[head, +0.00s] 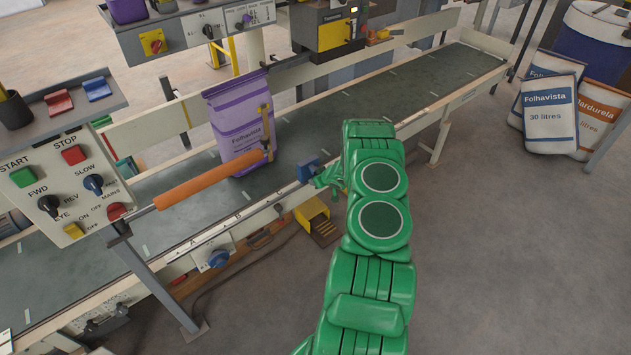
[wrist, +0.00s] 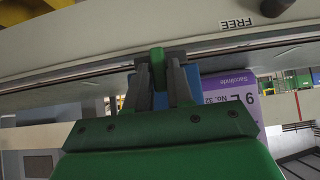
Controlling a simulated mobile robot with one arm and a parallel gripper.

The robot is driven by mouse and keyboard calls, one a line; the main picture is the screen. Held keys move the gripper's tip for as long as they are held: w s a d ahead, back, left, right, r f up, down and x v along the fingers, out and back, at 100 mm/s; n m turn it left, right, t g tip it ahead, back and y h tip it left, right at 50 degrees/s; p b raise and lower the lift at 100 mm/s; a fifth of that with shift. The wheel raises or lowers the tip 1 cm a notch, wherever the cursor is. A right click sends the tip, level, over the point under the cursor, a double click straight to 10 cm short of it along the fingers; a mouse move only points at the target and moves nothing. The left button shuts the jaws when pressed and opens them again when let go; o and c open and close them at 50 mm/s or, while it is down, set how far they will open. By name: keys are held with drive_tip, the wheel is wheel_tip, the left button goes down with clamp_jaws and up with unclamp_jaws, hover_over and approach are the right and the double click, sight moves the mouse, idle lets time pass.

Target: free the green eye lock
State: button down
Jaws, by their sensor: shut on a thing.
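The green eye lock (wrist: 157,62) shows in the wrist view as a small green piece against the conveyor's side rail, between my fingers. My gripper (wrist: 158,78) is shut on it, with one grey finger on each side. A FREE label (wrist: 237,23) is on the rail to its right in that view. A blue block (wrist: 188,88) is partly hidden behind the fingers. In the head view my gripper (head: 327,180) is at the near rail, just right of the blue block (head: 308,169). I cannot make out the lock there.
A purple sack (head: 232,125) stands upright on the conveyor belt (head: 390,92). A yellow foot pedal (head: 312,212) is on the floor below. Filled sacks (head: 549,113) stand at right.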

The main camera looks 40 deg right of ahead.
idle(0.5)
drive_tip(key=c, duration=1.1)
unclamp_jaws()
drive_tip(key=shift+v, duration=3.9)
